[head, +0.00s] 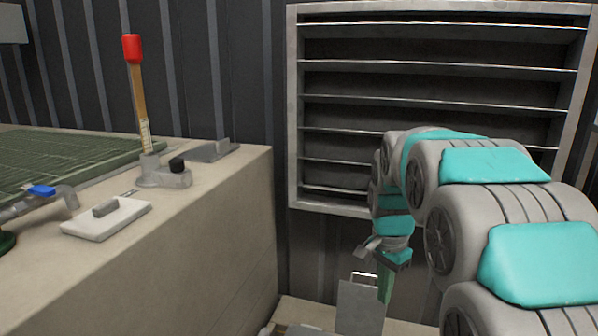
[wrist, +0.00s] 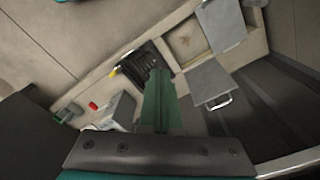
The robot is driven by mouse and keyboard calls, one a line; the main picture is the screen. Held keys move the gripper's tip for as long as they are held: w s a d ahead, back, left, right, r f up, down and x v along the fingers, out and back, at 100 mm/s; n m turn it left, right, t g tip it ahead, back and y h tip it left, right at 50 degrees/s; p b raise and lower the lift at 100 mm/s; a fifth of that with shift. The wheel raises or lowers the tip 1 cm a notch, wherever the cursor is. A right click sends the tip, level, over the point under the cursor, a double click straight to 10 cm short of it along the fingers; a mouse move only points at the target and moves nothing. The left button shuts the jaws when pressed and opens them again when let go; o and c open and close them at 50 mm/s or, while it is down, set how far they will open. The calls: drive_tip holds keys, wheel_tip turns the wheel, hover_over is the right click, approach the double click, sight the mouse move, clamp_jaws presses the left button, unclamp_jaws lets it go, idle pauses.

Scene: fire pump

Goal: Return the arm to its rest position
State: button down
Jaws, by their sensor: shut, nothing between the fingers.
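My arm, grey with teal covers, reaches in from the lower right of the head view and bends down near the middle. My gripper (head: 386,288) hangs at its end with green fingers pointing down. It is in front of the wall below the louvre and to the right of the concrete block. In the wrist view my gripper (wrist: 158,82) shows its green fingers together, with nothing held. A grey raised lid (head: 360,307) with a wire handle stands just below and left of the fingers in the head view; I cannot tell the gap.
A concrete block (head: 225,225) on the left carries a red-tipped upright lever (head: 138,95), a blue-handled valve (head: 41,190) and a pale plate with a handle (head: 107,217). A louvre (head: 440,80) is on the dark wall behind my arm. An open bin (wrist: 186,42) shows in the wrist view.

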drive_tip(key=s+a+f+n+g, duration=0.1)
drive_tip(key=s+n, duration=0.4)
drive_tip(key=s, duration=1.1)
drive_tip(key=s+a+f+n+g+p, duration=0.1)
drive_tip(key=s+f+n, duration=0.2)
drive_tip(key=s, duration=1.3)
drive_tip(key=n, duration=0.3)
drive_tip(key=shift+a, duration=0.4)
drive_tip(key=shift+w, duration=0.1)
